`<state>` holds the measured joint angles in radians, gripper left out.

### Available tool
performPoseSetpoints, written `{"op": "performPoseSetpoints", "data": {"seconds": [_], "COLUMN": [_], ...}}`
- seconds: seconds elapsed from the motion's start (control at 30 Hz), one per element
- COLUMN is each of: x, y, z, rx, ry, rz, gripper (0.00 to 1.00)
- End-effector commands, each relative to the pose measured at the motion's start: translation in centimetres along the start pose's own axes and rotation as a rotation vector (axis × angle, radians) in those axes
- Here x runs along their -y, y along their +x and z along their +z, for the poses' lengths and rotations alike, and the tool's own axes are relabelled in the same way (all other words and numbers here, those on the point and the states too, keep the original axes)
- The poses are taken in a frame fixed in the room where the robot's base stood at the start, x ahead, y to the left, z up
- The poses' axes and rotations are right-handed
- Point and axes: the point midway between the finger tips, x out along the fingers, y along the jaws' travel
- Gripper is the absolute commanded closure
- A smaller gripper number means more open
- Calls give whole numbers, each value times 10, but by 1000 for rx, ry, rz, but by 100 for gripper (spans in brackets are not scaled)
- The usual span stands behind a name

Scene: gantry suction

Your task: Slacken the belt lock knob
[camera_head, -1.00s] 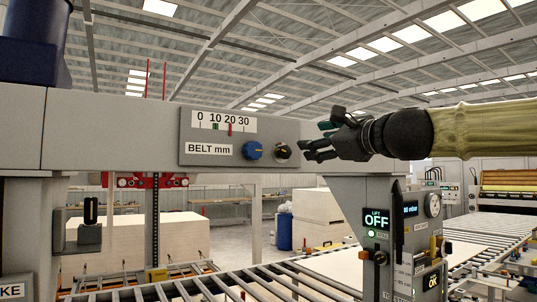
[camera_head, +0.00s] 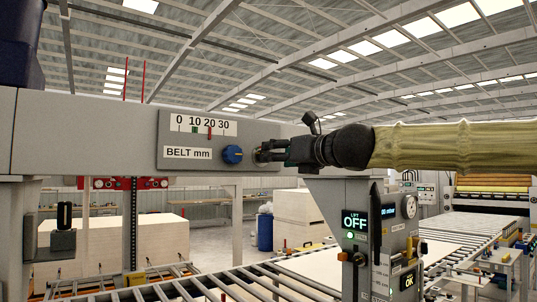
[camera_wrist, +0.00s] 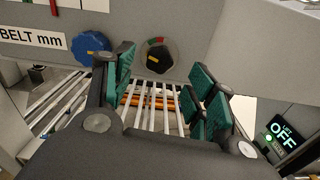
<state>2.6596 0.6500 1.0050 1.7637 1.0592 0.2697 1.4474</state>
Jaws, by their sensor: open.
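The black belt lock knob (camera_wrist: 158,58) sits on the grey belt panel (camera_wrist: 195,22), with a small yellow mark on it and a red and green mark above it. In the head view it is mostly hidden by my gripper (camera_head: 264,152). My gripper is open, and in the wrist view its green-padded fingers (camera_wrist: 165,80) spread below and to either side of the knob. I cannot tell whether they touch it. The blue knob (camera_head: 233,154) is just left, beside the BELT mm label (camera_head: 187,153). The scale (camera_head: 205,125) shows a red pointer under 20 and a green mark near 10.
The grey beam (camera_head: 90,135) carries the panel. Below right, a control post has a lit LIFT OFF display (camera_head: 354,221). Rollers (camera_head: 215,285) run beneath. A dark handle (camera_head: 64,216) stands at the left.

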Motion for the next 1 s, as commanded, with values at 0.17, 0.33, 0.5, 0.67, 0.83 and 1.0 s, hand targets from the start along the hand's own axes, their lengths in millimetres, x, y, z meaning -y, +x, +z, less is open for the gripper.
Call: {"op": "performPoseSetpoints", "data": {"seconds": [0.17, 0.33, 0.5, 0.67, 0.83, 1.0], "x": [0, 0, 0, 0, 0, 0], "y": [25, 41, 49, 50, 50, 50], "z": [1, 1, 0, -1, 0, 0], "rx": [-2, -1, -1, -1, -1, -1], "ry": [0, 0, -2, -1, -1, -1], "rz": [0, 0, 0, 0, 0, 0], "gripper": [44, 44, 44, 44, 49, 80]}}
